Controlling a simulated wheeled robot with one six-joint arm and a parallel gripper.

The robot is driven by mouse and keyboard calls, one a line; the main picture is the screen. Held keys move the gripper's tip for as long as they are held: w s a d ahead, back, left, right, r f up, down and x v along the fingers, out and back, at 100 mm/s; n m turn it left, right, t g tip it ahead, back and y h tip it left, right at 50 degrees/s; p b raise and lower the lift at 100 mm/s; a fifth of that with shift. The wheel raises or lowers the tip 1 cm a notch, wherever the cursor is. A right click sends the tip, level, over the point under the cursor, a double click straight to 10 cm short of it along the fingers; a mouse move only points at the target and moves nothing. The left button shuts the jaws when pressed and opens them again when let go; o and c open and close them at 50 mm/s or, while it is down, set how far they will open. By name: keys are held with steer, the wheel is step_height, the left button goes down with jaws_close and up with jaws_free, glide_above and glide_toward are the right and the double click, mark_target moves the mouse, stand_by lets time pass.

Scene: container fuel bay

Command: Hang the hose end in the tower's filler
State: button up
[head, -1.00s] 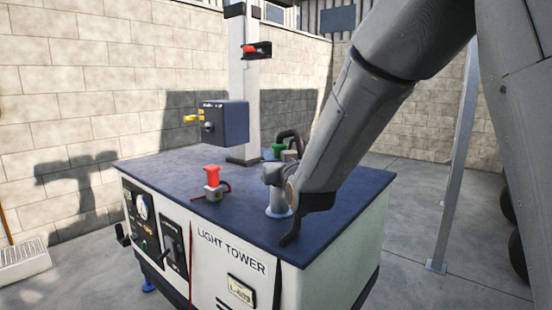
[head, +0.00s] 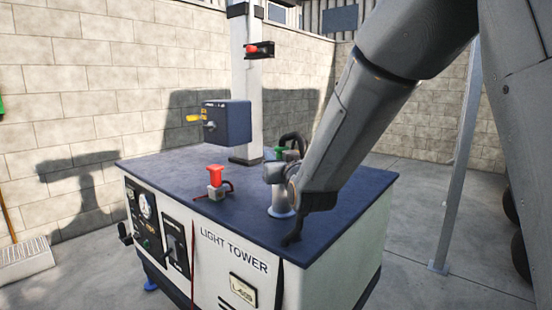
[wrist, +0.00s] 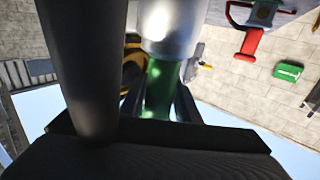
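In the wrist view the two dark fingers of my gripper (wrist: 158,104) stand on either side of a green grip (wrist: 160,82), closed on it. A pale metal cylinder (wrist: 170,25) continues beyond the green part. A thick dark hose (wrist: 80,70) passes close to the camera. The light tower (head: 235,245) has a dark blue top.
A red fitting (head: 215,180) with a red loop stands on the top, left of my wrist. Behind it are a mast (head: 245,100) and a dark box (head: 227,122) with a yellow lever. A grey post (head: 458,170) stands to the right. The top's left side is mostly clear.

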steer(key=shift+d+f, duration=0.25)
steer(key=shift+d, duration=0.1)
steer(key=b+v, duration=0.1)
steer(key=v, duration=0.6)
steer(key=shift+s+a+r, duration=0.2)
steer(key=shift+s+r, duration=0.05)
steer(key=shift+s, duration=0.15)
